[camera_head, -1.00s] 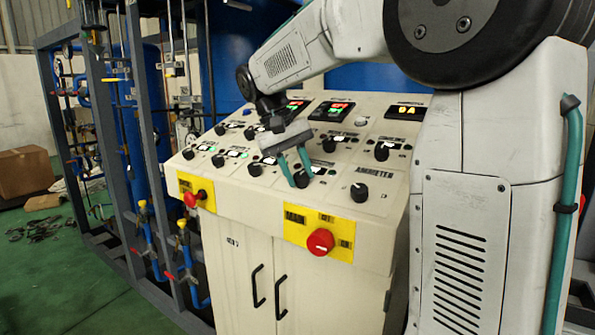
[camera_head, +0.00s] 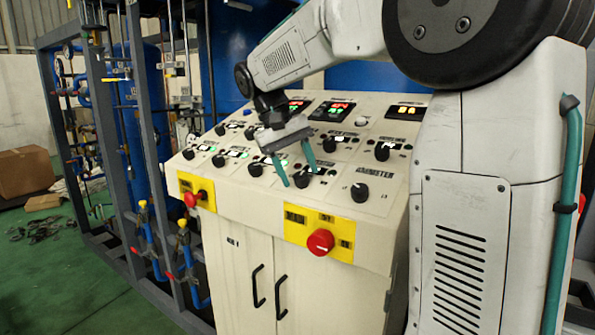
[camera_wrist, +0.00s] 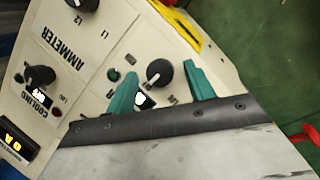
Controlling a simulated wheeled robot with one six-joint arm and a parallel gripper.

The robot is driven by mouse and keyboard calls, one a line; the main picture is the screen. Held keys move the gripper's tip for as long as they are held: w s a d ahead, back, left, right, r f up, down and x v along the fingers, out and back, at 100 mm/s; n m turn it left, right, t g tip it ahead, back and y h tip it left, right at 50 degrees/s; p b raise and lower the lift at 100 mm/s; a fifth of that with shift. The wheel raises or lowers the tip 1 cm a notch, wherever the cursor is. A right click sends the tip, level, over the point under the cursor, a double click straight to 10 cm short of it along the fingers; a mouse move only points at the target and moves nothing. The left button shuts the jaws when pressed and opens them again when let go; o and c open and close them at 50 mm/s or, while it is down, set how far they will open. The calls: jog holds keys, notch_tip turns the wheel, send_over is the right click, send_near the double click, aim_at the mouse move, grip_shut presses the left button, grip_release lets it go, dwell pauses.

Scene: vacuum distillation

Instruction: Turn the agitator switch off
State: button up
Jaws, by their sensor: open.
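My gripper (camera_head: 299,178) hangs low over the front of the sloped control panel (camera_head: 230,192), with its teal fingers spread. A black rotary knob (camera_head: 301,180) sits between the fingertips. In the wrist view, the same black knob (camera_wrist: 159,73) lies between the two fingers of my gripper (camera_wrist: 160,70), with a visible gap on each side. A lit white label (camera_wrist: 145,100) and small indicator lamps are beside it. I cannot read which label names this knob, nor tell its turned position surely.
An ammeter knob (camera_head: 360,192) is to the right. Other knobs, such as the cooling knob (camera_wrist: 40,76), are close by. A red emergency button (camera_head: 320,241) on a yellow plate and another red knob (camera_head: 191,199) are on the front face.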

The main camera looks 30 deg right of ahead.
jog(key=v, duration=0.7)
jog(key=shift+s+a, duration=0.1)
jog(key=s+a+f+n+t+y, duration=0.1)
jog(key=s+a+f, duration=0.1)
jog(key=s+f, duration=0.4)
jog(key=s+a+f+n+t+y, duration=0.1)
jog(key=s+a+f, duration=0.2)
jog(key=s, duration=0.9)
jog(key=s+a+f+n+t+y, duration=0.1)
jog(key=s+a+f+t, duration=0.1)
jog(key=s+f, duration=0.7)
jog(key=shift+a, duration=0.7)
